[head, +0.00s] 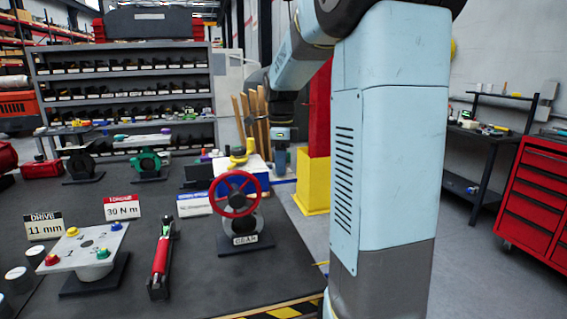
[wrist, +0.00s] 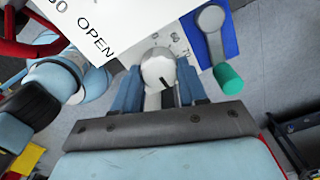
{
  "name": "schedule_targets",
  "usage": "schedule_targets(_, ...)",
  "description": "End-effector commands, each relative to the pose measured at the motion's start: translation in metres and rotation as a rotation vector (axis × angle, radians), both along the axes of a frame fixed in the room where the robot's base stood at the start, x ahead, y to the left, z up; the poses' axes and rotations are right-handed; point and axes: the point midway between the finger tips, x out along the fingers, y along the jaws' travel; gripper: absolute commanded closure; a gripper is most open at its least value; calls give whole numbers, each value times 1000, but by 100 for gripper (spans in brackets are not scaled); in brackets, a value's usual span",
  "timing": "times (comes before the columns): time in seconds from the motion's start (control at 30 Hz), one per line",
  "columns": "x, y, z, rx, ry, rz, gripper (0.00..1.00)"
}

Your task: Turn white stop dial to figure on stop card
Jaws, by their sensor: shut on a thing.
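In the wrist view the white stop dial (wrist: 158,64) is round with a dark pointer mark. It sits at the edge of a pale plate with small printed figures (wrist: 176,38), partly covered. My gripper (wrist: 159,84) has its two blue fingers on either side of the dial and is shut on it. In the head view my gripper (head: 281,153) is at the far right bench end, beside the blue-and-white box; the dial cannot be made out there.
A grey crank (wrist: 213,45) with a green grip (wrist: 228,77) lies close right of my fingers on a blue panel. A red handwheel valve (head: 236,194) stands in front of my gripper. A yellow part (head: 240,152) is left of it. A torque wrench (head: 161,256) lies nearer.

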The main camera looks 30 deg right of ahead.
Motion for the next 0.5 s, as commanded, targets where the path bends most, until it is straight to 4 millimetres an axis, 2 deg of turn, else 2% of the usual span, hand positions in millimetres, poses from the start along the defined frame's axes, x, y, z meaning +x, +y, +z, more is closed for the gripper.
schedule_targets(0.27,1,5,1,2,-3,124,89)
schedule_targets(0.5,2,5,1,3,-3,329,89)
